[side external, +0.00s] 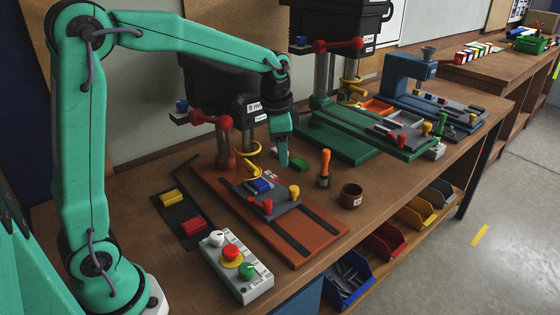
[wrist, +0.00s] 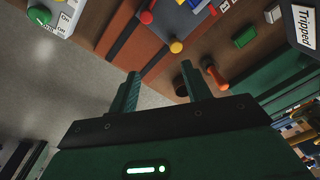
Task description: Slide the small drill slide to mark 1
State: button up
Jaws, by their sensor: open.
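The small drill's slide (side external: 285,204) is a grey plate with a blue block, red knobs and a yellow knob (side external: 294,191). It sits on the reddish-brown base (side external: 318,250) with dark rails, in front of the drill column. In the wrist view the slide (wrist: 178,18) is partly cut off at the top, with its yellow knob (wrist: 176,47) clear. My gripper (side external: 283,164) points down behind the slide in the side view, apart from it. In the wrist view its fingers (wrist: 161,76) are spread with nothing between them.
A control box (side external: 237,265) with red and green buttons stands in front of the base. An orange-handled tool (side external: 324,168) and a brown cup (side external: 351,196) stand to the right. A black tray (side external: 184,212) with yellow and red blocks lies left. A larger green drill (side external: 345,138) stands behind.

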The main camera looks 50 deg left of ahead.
jog(key=m+g, duration=0.1)
jog(key=m, duration=0.1)
send_over(294, 188)
notch_tip(294, 188, down, 7)
jog(key=shift+r, duration=0.2)
jog(key=shift+f, duration=0.15)
jog(key=shift+f, duration=3.8)
